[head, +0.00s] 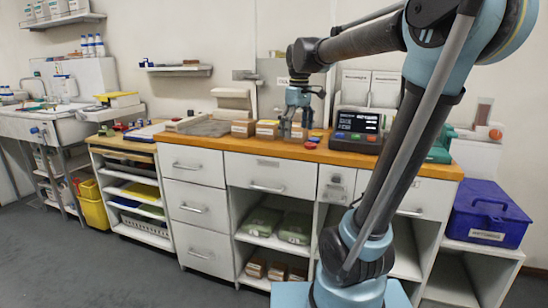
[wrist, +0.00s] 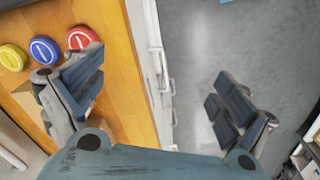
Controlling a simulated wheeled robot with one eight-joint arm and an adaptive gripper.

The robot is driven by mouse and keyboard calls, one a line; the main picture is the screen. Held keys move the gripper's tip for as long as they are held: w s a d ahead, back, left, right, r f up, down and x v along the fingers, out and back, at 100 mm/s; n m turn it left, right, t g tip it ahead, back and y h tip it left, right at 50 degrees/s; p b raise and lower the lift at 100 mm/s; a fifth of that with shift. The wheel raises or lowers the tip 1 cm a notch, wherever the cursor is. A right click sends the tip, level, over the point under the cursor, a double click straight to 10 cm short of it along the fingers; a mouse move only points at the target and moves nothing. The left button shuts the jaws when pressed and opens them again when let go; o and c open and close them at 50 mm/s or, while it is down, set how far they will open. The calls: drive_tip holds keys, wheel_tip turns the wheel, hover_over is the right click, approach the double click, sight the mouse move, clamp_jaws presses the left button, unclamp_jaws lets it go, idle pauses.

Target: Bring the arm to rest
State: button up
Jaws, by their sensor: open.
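My gripper (head: 297,122) is at the front edge of the wooden counter (head: 213,143), below my bent arm, in the head view. In the wrist view my gripper (wrist: 156,98) shows its two fingers wide apart with nothing between them. One finger is over the counter (wrist: 118,60), the other over the grey floor (wrist: 225,45). A yellow disc (wrist: 12,57), a blue disc (wrist: 44,50) and a red disc (wrist: 83,38) lie on the counter beside the left finger.
A dark device with a screen (head: 357,130) stands on the counter right of my gripper. Small brown boxes (head: 243,128) stand to its left. A blue-purple lidded box (head: 486,213) sits on a low shelf at right. The floor (head: 120,275) at front left is clear.

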drive_tip(key=s+d+f+m, duration=0.4)
drive_tip(key=s+d+f, duration=0.1)
drive_tip(key=s+f, duration=0.6)
drive_tip(key=s+d+f+m+t, duration=0.1)
drive_tip(key=s+d+f+m, duration=0.4)
drive_tip(key=s+f, duration=0.5)
wheel_tip(320, 180, down, 3)
drive_tip(key=shift+s+d+f, duration=0.1)
drive_tip(key=shift+s+d, duration=0.3)
drive_tip(key=shift+d, duration=0.2)
